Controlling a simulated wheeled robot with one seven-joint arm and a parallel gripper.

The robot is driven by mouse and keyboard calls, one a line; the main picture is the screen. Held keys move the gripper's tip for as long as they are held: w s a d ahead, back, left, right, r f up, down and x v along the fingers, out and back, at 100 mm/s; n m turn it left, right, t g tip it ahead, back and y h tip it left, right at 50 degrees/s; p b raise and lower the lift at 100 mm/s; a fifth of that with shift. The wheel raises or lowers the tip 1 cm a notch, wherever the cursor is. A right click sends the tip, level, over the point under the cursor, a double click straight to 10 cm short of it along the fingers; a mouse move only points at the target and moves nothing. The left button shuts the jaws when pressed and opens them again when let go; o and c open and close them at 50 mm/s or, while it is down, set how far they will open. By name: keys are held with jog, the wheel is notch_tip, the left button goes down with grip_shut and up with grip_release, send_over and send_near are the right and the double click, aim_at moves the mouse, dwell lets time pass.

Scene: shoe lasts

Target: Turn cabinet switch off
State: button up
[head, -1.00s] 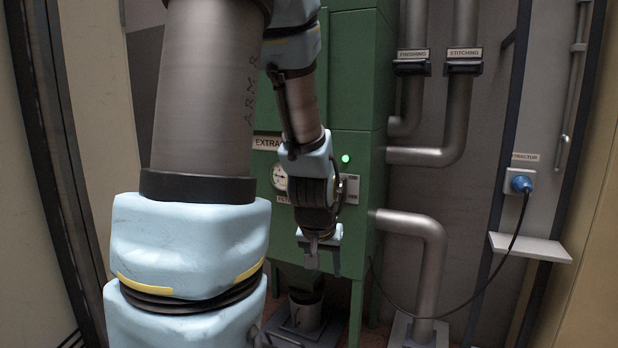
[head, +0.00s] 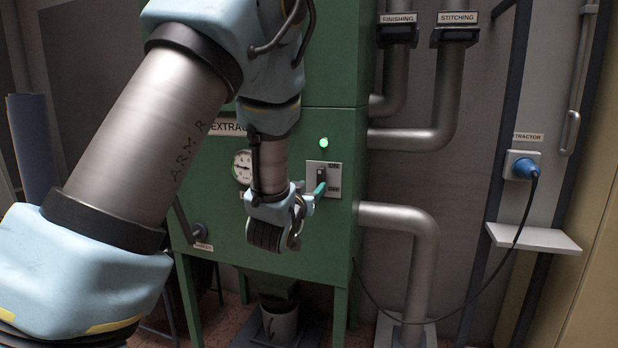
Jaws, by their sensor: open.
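The green extractor cabinet (head: 345,235) stands in the middle of the head view. On its front is a pale switch plate (head: 333,190) with a dark switch (head: 321,176). A green lamp (head: 323,142) glows above the plate. My gripper (head: 316,191) is just left of and in front of the switch, with a teal fingertip reaching over the plate's lower left part. My wrist hides most of the jaws; they are open and hold nothing that I can see. I cannot tell whether the fingertip touches the switch.
A round gauge (head: 241,166) and a crank handle (head: 199,232) are on the cabinet's left. Grey pipes (head: 420,137) run at its right, under FINISHING and STITCHING gates. A blue plug (head: 522,168) with a hanging cable sits on the right wall above a small shelf (head: 540,238).

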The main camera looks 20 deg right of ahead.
aim_at(319, 179)
jog(key=p+x, duration=0.2)
jog(key=x, duration=0.6)
jog(key=shift+w+d, duration=0.25)
jog(key=shift+d, duration=0.05)
jog(key=shift+c, duration=0.2)
grip_shut()
